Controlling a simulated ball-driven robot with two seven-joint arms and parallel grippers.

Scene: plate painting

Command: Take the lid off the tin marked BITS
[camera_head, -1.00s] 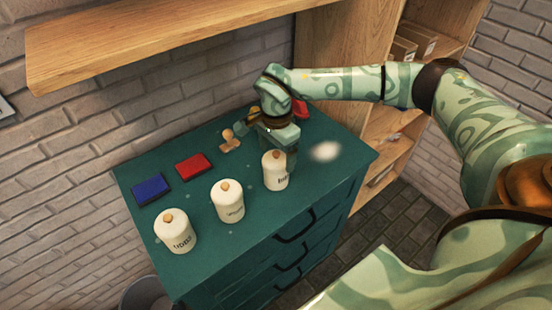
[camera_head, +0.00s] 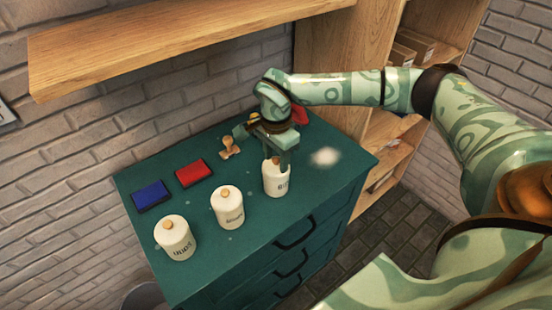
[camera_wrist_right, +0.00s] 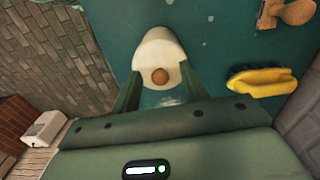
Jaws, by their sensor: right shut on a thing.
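The tin marked BITS (camera_head: 277,184) is a cream cylinder, the rightmost of three tins on the green cabinet top (camera_head: 225,170). Its lid has a round wooden knob (camera_wrist_right: 160,77), seen from above in the right wrist view. My right gripper (camera_head: 279,160) is at the top of this tin, shut on its lid (camera_wrist_right: 160,62), with a finger on either side in the wrist view. The fingers partly hide the lid in the head view. I cannot tell whether the lid is clear of the tin. My left gripper is not in view.
Two other lidded tins (camera_head: 228,208) (camera_head: 175,238) stand to the left. Behind them lie a blue pad (camera_head: 151,194), a red pad (camera_head: 193,173) and a wooden stamp (camera_head: 229,147). A yellow-topped brush (camera_wrist_right: 262,80) lies near my gripper. A wooden shelf (camera_head: 180,45) hangs above.

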